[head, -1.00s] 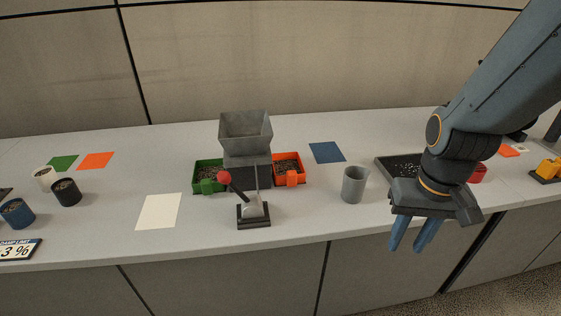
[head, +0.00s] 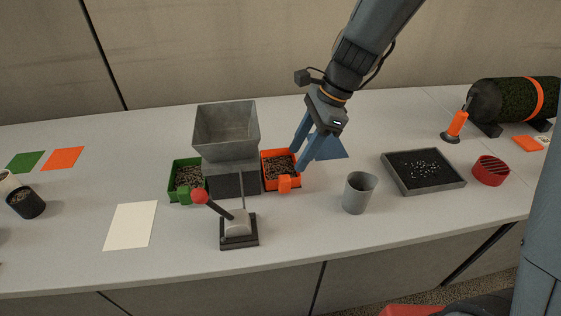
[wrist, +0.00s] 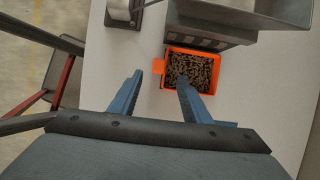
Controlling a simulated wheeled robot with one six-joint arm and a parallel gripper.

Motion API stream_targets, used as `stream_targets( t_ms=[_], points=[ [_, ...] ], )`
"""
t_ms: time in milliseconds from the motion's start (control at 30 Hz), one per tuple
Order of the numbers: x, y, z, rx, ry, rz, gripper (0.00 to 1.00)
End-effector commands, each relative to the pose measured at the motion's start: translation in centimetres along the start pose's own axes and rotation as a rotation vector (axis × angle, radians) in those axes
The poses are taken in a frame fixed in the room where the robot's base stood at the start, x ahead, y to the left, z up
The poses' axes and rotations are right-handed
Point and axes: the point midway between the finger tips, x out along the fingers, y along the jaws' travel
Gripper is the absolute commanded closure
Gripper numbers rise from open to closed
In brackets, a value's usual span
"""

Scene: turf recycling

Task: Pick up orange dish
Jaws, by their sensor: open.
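The orange dish (head: 267,172) stands on the counter at the right side of the grey hopper machine (head: 233,176), filled with dark granules, its orange tab handle (head: 285,184) toward the front. My gripper (head: 299,160) is open and empty, its blue fingers pointing down just right of the dish. In the wrist view the dish (wrist: 164,87) lies beyond the open fingers (wrist: 155,90). The right finger overlaps part of its granules in the picture, and the tab handle (wrist: 158,66) is at its left. I cannot tell the exact height gap.
A green dish (head: 174,188) stands at the machine's left, and a red-knobbed lever (head: 238,232) in front. A grey cup (head: 358,194) is right of the dish. A blue square (head: 330,148) lies behind my fingers. A black-filled tray (head: 461,184) and red container (head: 490,171) are farther right.

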Motion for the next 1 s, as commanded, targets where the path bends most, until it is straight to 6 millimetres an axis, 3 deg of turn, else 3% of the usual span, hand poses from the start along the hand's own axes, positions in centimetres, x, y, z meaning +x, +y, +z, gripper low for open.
stream_targets(
  t_ms=[633,967,1000],
  points=[
    [7.1,0.3,1.6,0.009,-0.003,0.003,0.56],
    [7.7,0.3,1.5,0.007,-0.002,0.001,0.56],
    [7.7,0.3,1.5,0.007,-0.002,0.001,0.63]
  ],
)
